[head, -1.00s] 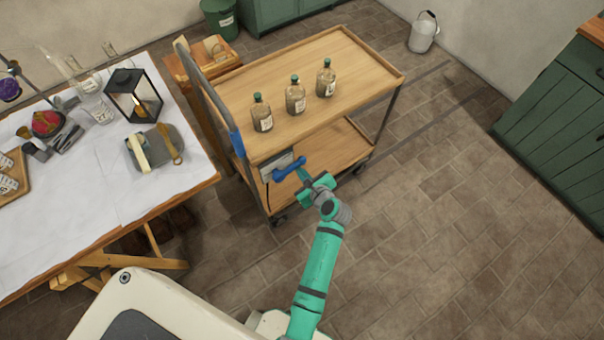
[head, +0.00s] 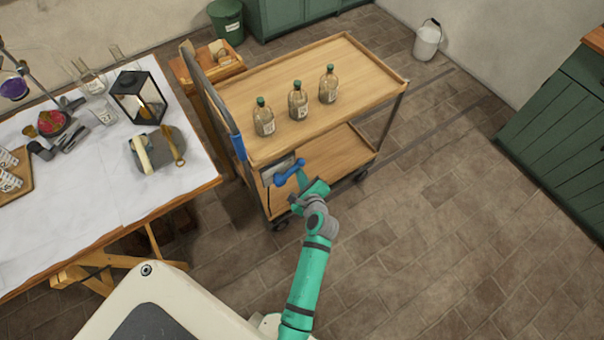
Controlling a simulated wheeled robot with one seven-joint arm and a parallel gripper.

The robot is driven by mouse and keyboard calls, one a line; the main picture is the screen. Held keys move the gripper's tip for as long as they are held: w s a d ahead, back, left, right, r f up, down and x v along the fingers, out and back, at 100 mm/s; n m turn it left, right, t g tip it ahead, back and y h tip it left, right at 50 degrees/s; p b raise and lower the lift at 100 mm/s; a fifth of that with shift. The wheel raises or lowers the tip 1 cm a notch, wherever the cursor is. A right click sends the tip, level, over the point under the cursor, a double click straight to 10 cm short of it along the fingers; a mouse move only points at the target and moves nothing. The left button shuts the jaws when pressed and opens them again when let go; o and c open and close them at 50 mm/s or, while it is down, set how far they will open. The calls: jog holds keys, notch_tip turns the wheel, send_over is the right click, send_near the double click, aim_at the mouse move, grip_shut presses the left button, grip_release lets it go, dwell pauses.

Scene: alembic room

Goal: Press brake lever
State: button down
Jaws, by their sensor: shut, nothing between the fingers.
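The blue brake lever (head: 288,171) sits on a grey plate at the near end of the wooden cart (head: 360,150), below the top shelf's edge. My gripper (head: 302,179), teal and grey, is shut and empty. Its tip is right by the lever's right end, from the near side. I cannot tell whether they touch. The gripper's body hides part of the cart's lower shelf.
A table (head: 90,230) with a lantern (head: 139,97) and glassware is at left. A green cabinet (head: 560,130) is at right. Floor right of the cart is clear.

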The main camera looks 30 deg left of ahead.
jog(key=shift+r, duration=0.1)
notch_tip(320, 180, down, 4)
jog(key=w+d, duration=0.2)
jog(key=v, duration=1)
jog(key=shift+a+r, duration=0.2)
jog(key=shift+r, duration=0.1)
jog(key=shift+s, duration=0.25)
